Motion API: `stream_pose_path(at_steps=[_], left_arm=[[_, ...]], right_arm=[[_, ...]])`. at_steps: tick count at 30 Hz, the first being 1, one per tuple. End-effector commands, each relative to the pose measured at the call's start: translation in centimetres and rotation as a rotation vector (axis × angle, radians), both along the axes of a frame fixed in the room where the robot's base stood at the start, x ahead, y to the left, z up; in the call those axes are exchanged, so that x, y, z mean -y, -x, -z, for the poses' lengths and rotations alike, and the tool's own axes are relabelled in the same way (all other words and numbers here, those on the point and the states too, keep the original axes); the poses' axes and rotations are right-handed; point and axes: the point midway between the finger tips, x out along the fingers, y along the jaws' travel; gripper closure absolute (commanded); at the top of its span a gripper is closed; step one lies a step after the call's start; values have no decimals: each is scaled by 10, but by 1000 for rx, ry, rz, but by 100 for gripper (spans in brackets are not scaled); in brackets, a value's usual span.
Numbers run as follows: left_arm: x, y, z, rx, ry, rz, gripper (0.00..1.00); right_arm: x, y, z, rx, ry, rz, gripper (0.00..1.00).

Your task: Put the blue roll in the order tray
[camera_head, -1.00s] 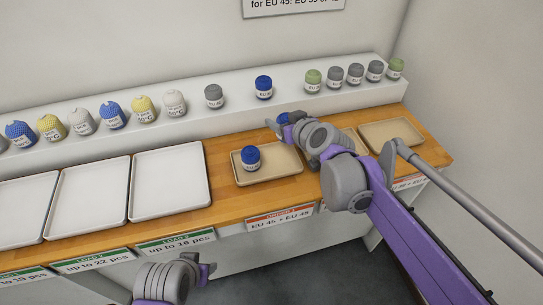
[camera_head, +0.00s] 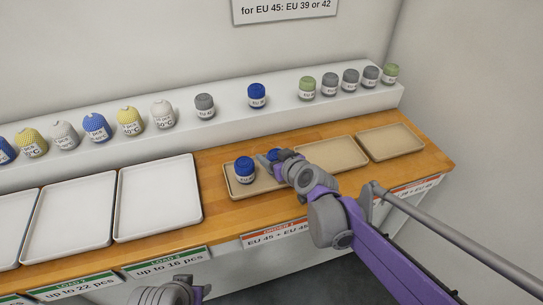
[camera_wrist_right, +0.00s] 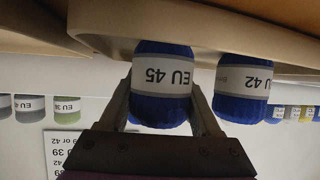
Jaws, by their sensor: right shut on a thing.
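My right gripper (camera_head: 268,160) is shut on a blue roll (camera_head: 274,154), which shows mostly hidden behind the gripper in the head view. In the right wrist view, which is upside down, this roll (camera_wrist_right: 162,75) reads EU 45 and sits between the two fingers. It is at the first tan order tray (camera_head: 235,193), over its right part; I cannot tell if it touches the tray floor. A second blue roll (camera_head: 244,173), labelled EU 42 in the wrist view (camera_wrist_right: 244,78), stands upright in the same tray, left of the held one.
Another blue roll (camera_head: 257,96) stands on the white shelf (camera_head: 228,119) among grey, green, yellow and white ones. Two empty tan trays (camera_head: 331,155) (camera_head: 391,142) lie to the right. Empty white trays (camera_head: 157,198) lie to the left.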

Motion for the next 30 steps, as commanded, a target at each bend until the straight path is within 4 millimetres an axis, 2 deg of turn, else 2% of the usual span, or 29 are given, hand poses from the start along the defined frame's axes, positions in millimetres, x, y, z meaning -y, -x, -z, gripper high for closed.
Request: stream_pose_path(at_steps=[9,10,14,15,25,30], left_arm=[[0,0,1,0,0,0,50],[0,0,1,0,0,0,50],[0,0,1,0,0,0,50],[0,0,1,0,0,0,50],[0,0,-2,1,0,0,50],[0,0,-6,2,0,0,50]], right_arm=[[0,0,3,0,-1,0,91],[0,0,2,0,-1,0,32],[0,0,2,0,-1,0,9],[0,0,2,0,-1,0,6],[0,0,-2,0,-1,0,6],[11,19,-13,0,-1,3,6]])
